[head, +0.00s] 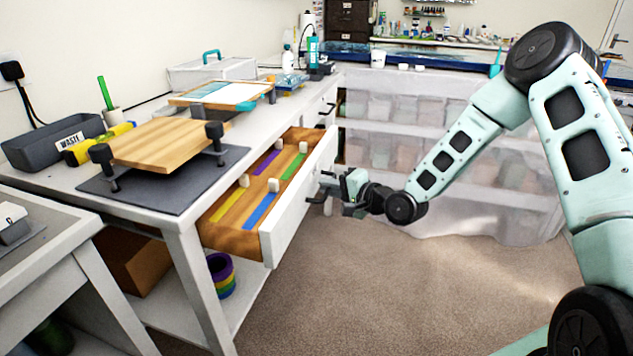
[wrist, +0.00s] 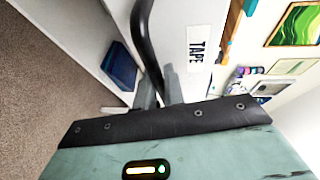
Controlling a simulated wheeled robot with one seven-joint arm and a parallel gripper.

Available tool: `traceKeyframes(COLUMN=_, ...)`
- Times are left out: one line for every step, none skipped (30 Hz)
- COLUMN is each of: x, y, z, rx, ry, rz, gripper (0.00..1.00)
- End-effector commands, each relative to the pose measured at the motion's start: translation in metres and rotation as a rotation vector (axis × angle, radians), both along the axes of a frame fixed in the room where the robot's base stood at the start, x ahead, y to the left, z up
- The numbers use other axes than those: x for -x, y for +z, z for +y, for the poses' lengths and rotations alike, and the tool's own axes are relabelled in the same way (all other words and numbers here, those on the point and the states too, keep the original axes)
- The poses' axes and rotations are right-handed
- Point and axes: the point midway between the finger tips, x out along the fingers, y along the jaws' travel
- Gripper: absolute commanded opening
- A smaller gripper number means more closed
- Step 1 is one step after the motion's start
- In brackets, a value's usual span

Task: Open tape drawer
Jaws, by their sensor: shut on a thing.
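The tape drawer (head: 292,219) is pulled out from the white workbench, with its wooden inside showing. Yellow, blue, purple and green strips and several small pale blocks lie in it. In the wrist view its white front carries a label reading TAPE (wrist: 196,49). My gripper (head: 328,189) is at the drawer front in the head view. In the wrist view my gripper (wrist: 160,95) is shut on the black drawer handle (wrist: 146,40). The fingertips are partly hidden behind the dark edge of my gripper body.
A wooden board (head: 155,143) in clamps stands on a dark mat on the bench. A grey WASTE bin (head: 45,148) is at its left. A roll stack (head: 221,274) sits on the lower shelf. Carpet (head: 400,290) in front is clear. Sheeted shelves (head: 470,200) stand behind my arm.

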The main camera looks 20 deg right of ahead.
Motion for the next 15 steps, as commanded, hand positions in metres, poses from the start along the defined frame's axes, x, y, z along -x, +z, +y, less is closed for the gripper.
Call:
traceKeyframes(x=0.007, y=0.002, z=-0.010, rx=-0.001, ry=-0.003, rz=0.005, gripper=0.00)
traceKeyframes(x=0.011, y=0.002, z=-0.016, rx=-0.002, ry=-0.004, rz=0.005, gripper=0.00)
traceKeyframes(x=0.017, y=0.002, z=-0.023, rx=-0.001, ry=-0.004, rz=0.004, gripper=0.00)
traceKeyframes(x=0.021, y=0.002, z=-0.030, rx=-0.002, ry=-0.005, rz=0.004, gripper=0.00)
traceKeyframes(x=0.025, y=0.002, z=-0.035, rx=-0.001, ry=-0.004, rz=0.004, gripper=0.00)
traceKeyframes(x=0.031, y=0.002, z=-0.043, rx=-0.001, ry=-0.004, rz=0.004, gripper=0.00)
traceKeyframes(x=0.035, y=0.002, z=-0.049, rx=-0.001, ry=-0.005, rz=0.005, gripper=0.00)
traceKeyframes(x=0.039, y=0.002, z=-0.054, rx=-0.001, ry=-0.004, rz=0.005, gripper=0.00)
traceKeyframes(x=0.044, y=0.002, z=-0.060, rx=-0.001, ry=-0.004, rz=0.005, gripper=0.00)
traceKeyframes(x=0.047, y=0.002, z=-0.065, rx=-0.001, ry=-0.004, rz=0.004, gripper=0.00)
traceKeyframes(x=0.051, y=0.002, z=-0.069, rx=-0.001, ry=-0.003, rz=0.004, gripper=0.00)
traceKeyframes(x=0.055, y=0.001, z=-0.075, rx=-0.001, ry=-0.004, rz=0.004, gripper=0.00)
traceKeyframes(x=0.057, y=0.001, z=-0.079, rx=-0.001, ry=-0.003, rz=0.004, gripper=0.00)
traceKeyframes(x=0.060, y=0.001, z=-0.082, rx=-0.001, ry=-0.003, rz=0.004, gripper=0.00)
traceKeyframes(x=0.063, y=0.001, z=-0.086, rx=-0.001, ry=-0.002, rz=0.003, gripper=0.00)
